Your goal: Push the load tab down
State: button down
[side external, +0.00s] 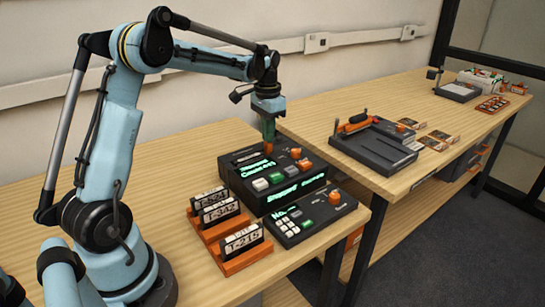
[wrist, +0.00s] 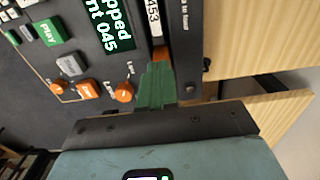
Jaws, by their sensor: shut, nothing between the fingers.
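The dark player machine (side external: 262,205) stands on the near table, with lit green displays, buttons and orange knobs. My gripper (side external: 268,143) points down over its back part, fingers together and empty. In the wrist view the green fingers (wrist: 157,85) reach toward a small orange piece (wrist: 161,54), which looks like the load tab, at the end of a slot. I cannot tell whether they touch it. A white label ending in "153" (wrist: 154,18) shows in that slot. An orange knob (wrist: 123,91) is left of the fingers.
A keypad unit (side external: 310,218) sits in front of the player. Labelled cartridges stand in orange racks (side external: 236,262) to its left. Another dark device (side external: 375,145) is on the second table. The table edge is close in the wrist view.

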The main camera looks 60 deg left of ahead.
notch_tip(320, 180, up, 14)
dwell(0.6)
